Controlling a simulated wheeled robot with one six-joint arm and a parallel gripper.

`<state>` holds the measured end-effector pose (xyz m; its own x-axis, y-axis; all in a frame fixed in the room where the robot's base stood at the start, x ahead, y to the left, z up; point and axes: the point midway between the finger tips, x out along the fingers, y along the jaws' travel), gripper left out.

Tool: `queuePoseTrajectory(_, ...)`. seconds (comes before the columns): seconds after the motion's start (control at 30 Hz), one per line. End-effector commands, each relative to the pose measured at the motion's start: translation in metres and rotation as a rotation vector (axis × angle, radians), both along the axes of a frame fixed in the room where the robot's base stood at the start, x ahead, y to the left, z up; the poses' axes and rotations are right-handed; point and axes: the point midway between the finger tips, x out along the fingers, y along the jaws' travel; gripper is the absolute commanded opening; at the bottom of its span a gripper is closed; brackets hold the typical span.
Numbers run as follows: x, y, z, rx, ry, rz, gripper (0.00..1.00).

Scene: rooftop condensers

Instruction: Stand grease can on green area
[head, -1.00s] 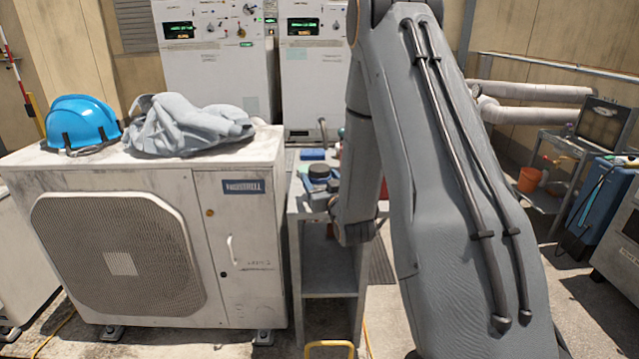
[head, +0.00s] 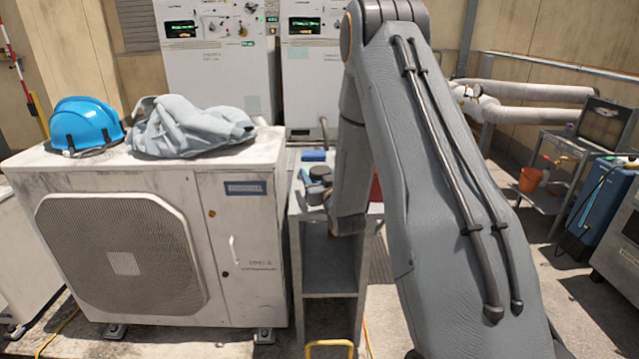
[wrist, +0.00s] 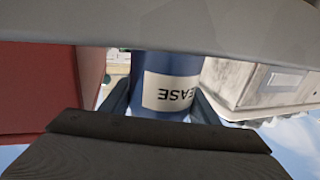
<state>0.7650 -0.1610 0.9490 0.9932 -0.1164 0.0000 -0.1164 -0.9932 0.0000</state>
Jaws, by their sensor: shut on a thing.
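The grease can (wrist: 165,85) is blue with a white label reading "EASE", upside down in the wrist view. My gripper (wrist: 160,106) is shut on it, with one dark finger on each side. A grey part covers the top of that view and hides one end of the can. In the head view my own arm hides the jaws. A dark-topped, partly blue item (head: 319,176) shows beside my wrist there; I cannot tell if it is the held can. No green area is clearly visible.
A grey stand (head: 330,262) is right of the large white condenser (head: 236,245), which carries a blue helmet (head: 82,124) and grey cloth (head: 188,127). A red box (wrist: 45,88) is close beside the can. A blue item (head: 313,155) lies at the stand's back.

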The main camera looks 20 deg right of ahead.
Motion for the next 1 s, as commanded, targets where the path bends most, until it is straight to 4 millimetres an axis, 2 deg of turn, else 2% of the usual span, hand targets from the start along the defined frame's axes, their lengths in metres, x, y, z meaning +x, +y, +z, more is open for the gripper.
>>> queuePoseTrajectory(0.17,0.000,0.000,0.003,0.000,-0.002,0.000,0.17)
queuePoseTrajectory(0.37,0.001,0.000,0.016,-0.001,-0.004,0.000,0.17)
queuePoseTrajectory(0.8,0.000,0.000,0.078,-0.001,-0.005,-0.001,0.17)
queuePoseTrajectory(1.0,0.000,0.000,0.095,0.000,-0.002,0.000,0.17)
